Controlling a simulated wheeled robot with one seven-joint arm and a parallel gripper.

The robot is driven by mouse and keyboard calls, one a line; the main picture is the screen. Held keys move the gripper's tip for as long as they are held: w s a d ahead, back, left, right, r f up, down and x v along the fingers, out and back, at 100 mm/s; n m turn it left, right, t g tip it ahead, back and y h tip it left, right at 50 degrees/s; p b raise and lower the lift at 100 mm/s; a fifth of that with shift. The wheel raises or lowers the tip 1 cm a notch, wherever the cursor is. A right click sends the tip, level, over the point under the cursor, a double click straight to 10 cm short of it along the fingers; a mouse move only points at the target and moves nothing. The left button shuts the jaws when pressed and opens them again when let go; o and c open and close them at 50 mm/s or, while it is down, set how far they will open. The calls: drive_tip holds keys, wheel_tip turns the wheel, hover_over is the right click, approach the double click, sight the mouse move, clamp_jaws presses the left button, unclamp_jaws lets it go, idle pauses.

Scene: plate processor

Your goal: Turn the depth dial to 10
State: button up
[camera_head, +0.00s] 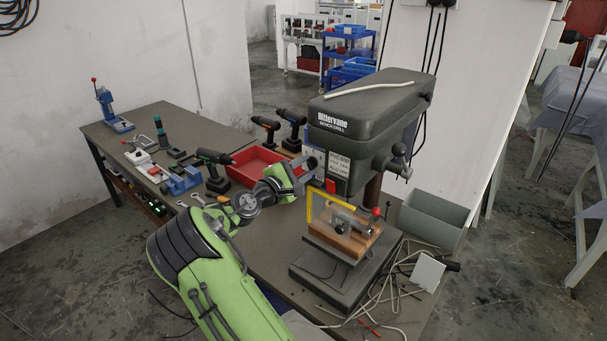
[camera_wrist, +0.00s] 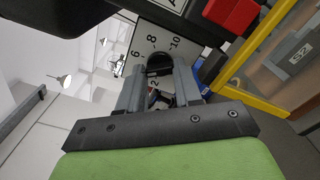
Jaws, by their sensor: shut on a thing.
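The depth dial shows in the wrist view as a dark round knob (camera_wrist: 160,62) on a white scale plate (camera_wrist: 148,40). The printed numbers 6, 8 and 10 are readable beyond it, and a 2 shows between the fingers. My gripper (camera_wrist: 159,76) has its two grey fingers on either side of the knob and is shut on it. No pointer mark is clear, so I cannot tell the setting. In the head view my gripper (camera_head: 314,161) is at the left front side of the dark green bench drill (camera_head: 372,110), and the dial is hidden there.
A red block (camera_wrist: 232,14) and a yellow guard frame (camera_wrist: 247,55) are close to the right of the fingers; the yellow frame (camera_head: 310,206) also shows in the head view. Below is a clamped wooden block (camera_head: 330,237). A red tray (camera_head: 250,170) and cordless drills stand left.

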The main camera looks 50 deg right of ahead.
drive_tip(key=m+b, duration=0.2)
drive_tip(key=m, duration=0.1)
drive_tip(key=shift+f+m, duration=0.15)
drive_tip(key=shift+m, duration=0.25)
drive_tip(key=m+b, duration=0.3)
drive_tip(key=shift+m, duration=0.3)
drive_tip(key=m+b, duration=0.3)
drive_tip(key=shift+m+b, duration=0.3)
drive_tip(key=shift+m, duration=0.1)
drive_tip(key=m+b, duration=0.3)
drive_tip(key=shift+m, duration=0.3)
drive_tip(key=m+b, duration=0.5)
drive_tip(key=m, duration=0.1)
drive_tip(key=m+b, duration=0.3)
drive_tip(key=m, duration=0.2)
drive_tip(key=shift+m, duration=0.4)
drive_tip(key=o, duration=0.8)
drive_tip(key=shift+c, duration=0.2)
